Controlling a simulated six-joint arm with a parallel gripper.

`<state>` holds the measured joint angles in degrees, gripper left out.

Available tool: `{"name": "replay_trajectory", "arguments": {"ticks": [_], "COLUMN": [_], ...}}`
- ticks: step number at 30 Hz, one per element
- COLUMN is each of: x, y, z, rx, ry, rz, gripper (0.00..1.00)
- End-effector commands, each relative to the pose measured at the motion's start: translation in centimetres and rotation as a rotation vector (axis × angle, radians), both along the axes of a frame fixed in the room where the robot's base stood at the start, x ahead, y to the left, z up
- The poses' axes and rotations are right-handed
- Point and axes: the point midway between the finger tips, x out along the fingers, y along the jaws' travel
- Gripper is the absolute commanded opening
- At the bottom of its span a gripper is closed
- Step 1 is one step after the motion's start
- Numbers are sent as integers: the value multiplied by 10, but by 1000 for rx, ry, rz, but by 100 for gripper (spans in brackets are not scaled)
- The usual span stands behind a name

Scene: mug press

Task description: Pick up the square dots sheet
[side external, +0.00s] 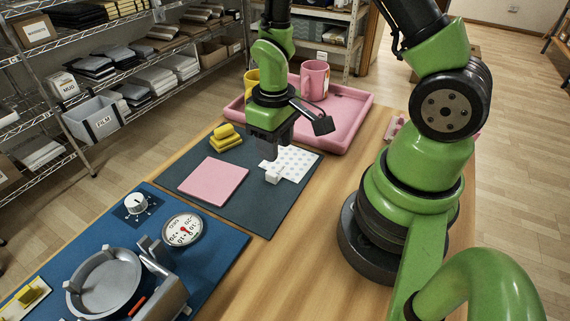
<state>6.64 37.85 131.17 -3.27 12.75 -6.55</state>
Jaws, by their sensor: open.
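The square dots sheet (303,160) is a white square with grey dots, lying flat on the dark grey-green mat. A small white block or tab (272,175) is at its near left corner. My gripper (271,152) points down just above the sheet's left edge. It is open with nothing seen in it. The fingertips partly hide the sheet's left side, and I cannot tell whether they touch it.
A plain pink square sheet (213,178) and a yellow stacked object (226,137) lie on the mat (245,209). A pink tray (352,112) behind holds a pink mug (315,80) and a yellow mug. A press (104,283) and dials stand on the blue mat (222,254) at front left.

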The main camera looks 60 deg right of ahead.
Motion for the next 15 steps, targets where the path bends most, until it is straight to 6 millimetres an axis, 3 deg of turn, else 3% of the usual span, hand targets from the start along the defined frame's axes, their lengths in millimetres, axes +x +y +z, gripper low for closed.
{"name": "replay_trajectory", "arguments": {"ticks": [10,15], "x": [-2,-5], "y": [3,8], "z": [-30,-55], "rx": [0,1], "ry": [3,5], "rz": [1,1], "gripper": [42,42]}}
